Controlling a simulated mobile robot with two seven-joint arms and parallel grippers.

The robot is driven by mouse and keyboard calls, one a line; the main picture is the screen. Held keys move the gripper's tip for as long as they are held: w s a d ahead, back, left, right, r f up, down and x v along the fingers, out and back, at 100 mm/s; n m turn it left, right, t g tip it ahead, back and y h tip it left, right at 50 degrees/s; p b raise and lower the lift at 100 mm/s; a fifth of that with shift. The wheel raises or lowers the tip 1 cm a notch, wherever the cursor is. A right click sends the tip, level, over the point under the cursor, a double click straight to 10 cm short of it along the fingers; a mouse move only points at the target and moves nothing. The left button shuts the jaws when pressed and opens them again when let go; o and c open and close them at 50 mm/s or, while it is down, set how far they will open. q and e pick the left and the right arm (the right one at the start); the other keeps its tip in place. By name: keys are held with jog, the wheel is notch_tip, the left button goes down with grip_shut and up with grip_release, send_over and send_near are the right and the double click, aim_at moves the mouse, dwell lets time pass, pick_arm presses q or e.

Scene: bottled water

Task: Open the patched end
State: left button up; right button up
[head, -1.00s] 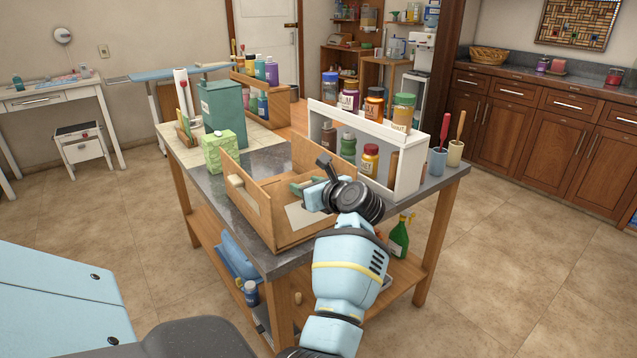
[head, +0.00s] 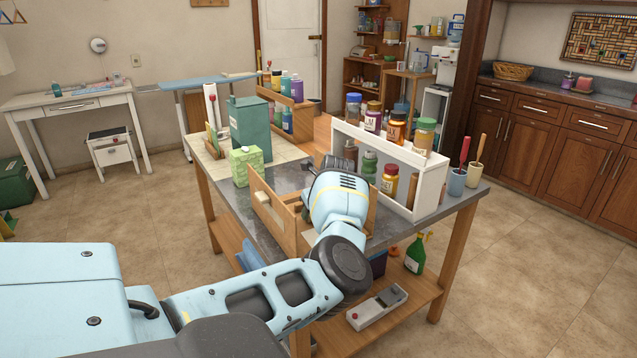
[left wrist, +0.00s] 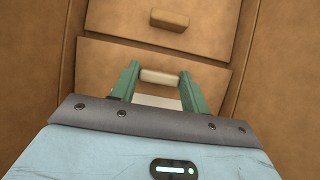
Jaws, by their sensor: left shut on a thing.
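A wooden box (head: 288,238) lies on the grey-topped workbench, largely covered by my left arm in the head view. Its left-hand panel has a pale knob (head: 263,197) and a pale patch (head: 276,217). In the left wrist view, my left gripper (left wrist: 159,76) has its two green fingers on either side of a pale handle (left wrist: 160,77) and is shut on it. A whitish patch (left wrist: 158,100) shows just below that handle. A brown knob (left wrist: 169,19) sits on a wooden panel above. The fingers are hidden in the head view. My right gripper is not in view.
A white rack (head: 430,185) with several jars stands close on the box's right. A green patterned carton (head: 246,166) and teal canister (head: 250,128) stand behind left. Cups with tools (head: 456,182) are at the bench's right end. The bench's front left top is clear.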

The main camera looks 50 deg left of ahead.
pick_arm(q)
jog(key=shift+o, duration=0.2)
jog(key=shift+s+a+f, duration=0.1)
jog(key=shift+a+f, duration=0.05)
jog(key=shift+f, duration=0.3)
jog(key=shift+a+f, duration=0.1)
jog(key=shift+f, duration=0.05)
jog(key=shift+c, duration=0.2)
jog(key=o, duration=1.4)
jog(key=shift+a, duration=0.1)
jog(key=v, duration=0.6)
jog(key=shift+d, duration=0.2)
jog(key=shift+v, duration=0.9)
jog(key=shift+a, duration=0.15)
